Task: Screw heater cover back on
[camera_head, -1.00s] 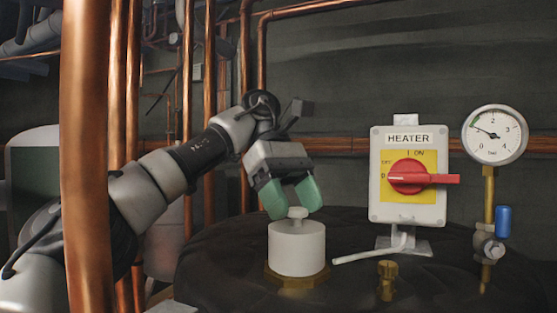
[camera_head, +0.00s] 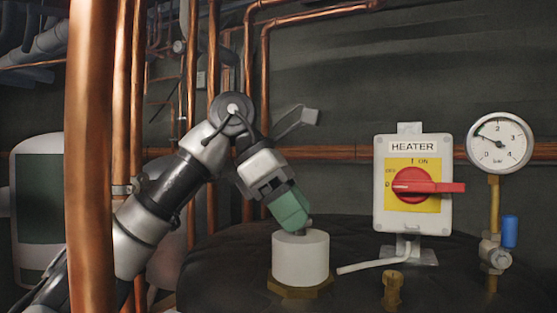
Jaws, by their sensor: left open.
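The heater cover (camera_head: 300,259) is a white cylinder seated on a brass hex fitting (camera_head: 300,287) on top of the dark tank. A small knob (camera_head: 308,223) shows partly at its top, mostly hidden behind my gripper. My left gripper (camera_head: 290,216) has green fingers and comes down tilted from the upper left, with its tips at the cover's top around or beside the knob. It is turned so one finger hides most of the other. The gripper is open; whether it touches the knob I cannot tell. My right gripper is not in view.
The heater switch box (camera_head: 412,185) with a red handle stands right of the cover. A white cable (camera_head: 372,264) runs from it towards the cover. A pressure gauge (camera_head: 499,143) and blue-handled valve (camera_head: 509,231) are further right. A thick copper pipe (camera_head: 90,160) stands at the left.

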